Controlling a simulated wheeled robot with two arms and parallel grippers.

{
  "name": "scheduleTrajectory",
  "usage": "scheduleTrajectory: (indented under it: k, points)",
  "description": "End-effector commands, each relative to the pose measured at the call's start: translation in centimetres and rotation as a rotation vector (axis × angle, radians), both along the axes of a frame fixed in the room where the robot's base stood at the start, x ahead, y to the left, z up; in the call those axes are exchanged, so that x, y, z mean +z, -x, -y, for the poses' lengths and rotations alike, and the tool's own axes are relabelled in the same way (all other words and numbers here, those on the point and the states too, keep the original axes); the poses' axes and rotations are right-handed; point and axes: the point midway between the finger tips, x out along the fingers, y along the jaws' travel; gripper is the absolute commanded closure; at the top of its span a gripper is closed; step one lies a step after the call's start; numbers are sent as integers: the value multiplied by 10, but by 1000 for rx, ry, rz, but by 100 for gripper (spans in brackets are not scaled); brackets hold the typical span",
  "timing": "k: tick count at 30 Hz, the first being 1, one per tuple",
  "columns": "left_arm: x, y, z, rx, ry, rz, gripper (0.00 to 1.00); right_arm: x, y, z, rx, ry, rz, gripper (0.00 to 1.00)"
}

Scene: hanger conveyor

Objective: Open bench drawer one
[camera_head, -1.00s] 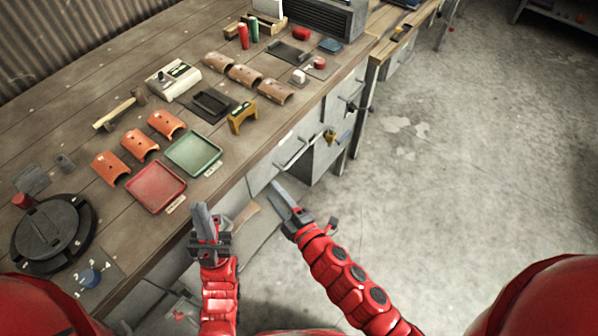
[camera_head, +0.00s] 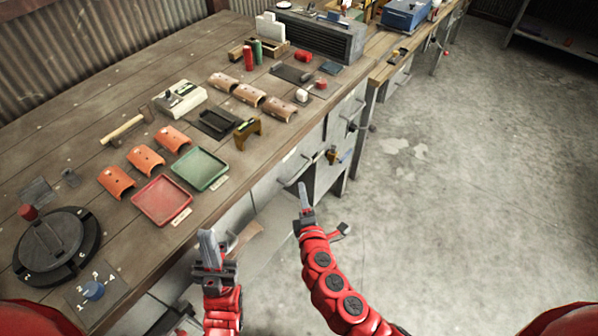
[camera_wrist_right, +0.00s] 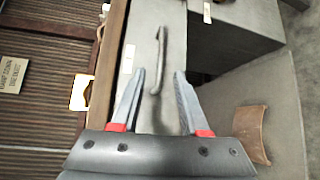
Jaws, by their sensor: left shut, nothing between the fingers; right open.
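A grey drawer front with a bar handle (camera_head: 297,172) sits under the front edge of the workbench. In the right wrist view the handle (camera_wrist_right: 158,60) stands as a dark upright bar. A small white label (camera_wrist_right: 129,58) is beside it, too small to read. My right gripper (camera_head: 306,192) is open in front of this handle. In the wrist view its fingertips (camera_wrist_right: 159,74) lie on either side of the handle's line; contact is not visible. The drawer looks shut. My left gripper (camera_head: 209,244) is shut and empty, near the bench's front edge.
On the bench near the edge are a red tray (camera_head: 161,203), a green tray (camera_head: 200,170) and a yellow-brown stand (camera_head: 247,132). A clamp (camera_head: 335,156) hangs just beyond the handle. A brown curved piece (camera_wrist_right: 252,133) lies lower down. The floor at right is clear.

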Motion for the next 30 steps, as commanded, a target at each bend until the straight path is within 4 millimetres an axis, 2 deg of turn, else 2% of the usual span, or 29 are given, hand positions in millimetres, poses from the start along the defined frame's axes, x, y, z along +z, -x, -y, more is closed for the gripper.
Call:
scheduleTrajectory:
  k: [3, 9, 15, 21, 28, 29, 30]
  points:
    - [4, 0, 0, 0, 0, 0, 100, -1, -23, -3, -2, -3, 0, 55]
    - [5, 0, 0, 0, 0, 0, 100, -9, -58, -8, -3, -1, -3, 55]
    - [3, 0, 0, 0, 0, 0, 100, -13, -81, -12, 1, -1, -2, 55]
    - [2, 0, 0, 0, 0, 0, 100, -14, -90, -14, 1, -2, -3, 55]
    - [2, 0, 0, 0, 0, 0, 100, -14, -90, -14, 2, -2, -3, 55]
    - [2, 0, 0, 0, 0, 0, 100, -14, -90, -14, 2, -2, -3, 57]
    - [2, 0, 0, 0, 0, 0, 100, -14, -90, -14, 2, -2, -3, 64]
